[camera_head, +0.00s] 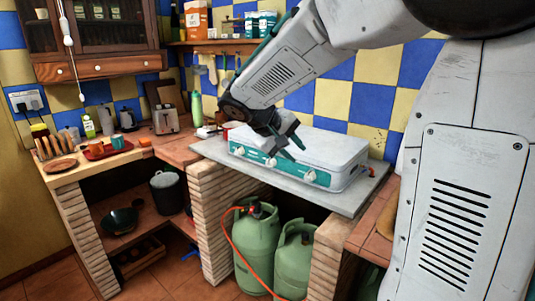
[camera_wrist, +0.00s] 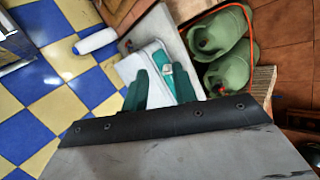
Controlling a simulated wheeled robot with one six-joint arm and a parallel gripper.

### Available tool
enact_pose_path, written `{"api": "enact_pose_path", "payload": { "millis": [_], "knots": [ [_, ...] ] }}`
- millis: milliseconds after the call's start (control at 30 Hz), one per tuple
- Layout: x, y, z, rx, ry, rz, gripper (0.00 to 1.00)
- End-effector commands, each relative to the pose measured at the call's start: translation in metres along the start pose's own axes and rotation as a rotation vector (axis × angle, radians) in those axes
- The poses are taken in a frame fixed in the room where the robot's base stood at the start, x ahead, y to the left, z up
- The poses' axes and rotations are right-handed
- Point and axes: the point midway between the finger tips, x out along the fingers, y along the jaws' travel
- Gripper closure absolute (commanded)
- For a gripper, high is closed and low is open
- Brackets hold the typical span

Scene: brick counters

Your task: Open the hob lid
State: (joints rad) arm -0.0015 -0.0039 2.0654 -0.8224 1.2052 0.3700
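The hob (camera_head: 298,159) is a white box with a teal front panel and several white knobs, on a grey counter slab. Its white lid (camera_head: 318,144) lies flat and closed. My gripper (camera_head: 292,149) is in front of the hob's left-middle part, over the panel and front edge of the lid in the head view. Its fingers are apart with nothing between them. In the wrist view the spread fingers (camera_wrist: 160,80) frame part of the teal panel, with the white lid (camera_wrist: 128,69) to their left. I cannot tell whether a finger touches the hob.
Two green gas bottles (camera_head: 256,238) with an orange hose stand under the slab between brick pillars (camera_head: 216,220). A toaster (camera_head: 165,120) and a red tray (camera_head: 107,150) are on the left counter. A shelf (camera_head: 225,42) and wall cabinet (camera_head: 95,40) hang behind.

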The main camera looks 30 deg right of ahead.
Motion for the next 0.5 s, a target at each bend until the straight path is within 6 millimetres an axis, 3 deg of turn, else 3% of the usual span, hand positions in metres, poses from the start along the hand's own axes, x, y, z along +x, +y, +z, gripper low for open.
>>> {"api": "enact_pose_path", "payload": {
  "millis": [33,167,300,500],
  "knots": [
    [0.012,-0.001,-0.029,-0.017,0.004,0.057,0.72],
    [0.039,-0.001,-0.100,-0.051,0.050,0.213,0.72],
    [0.072,-0.014,-0.174,-0.095,0.119,0.366,0.72],
    [0.114,-0.046,-0.252,-0.156,0.225,0.521,0.72]
  ]
}}
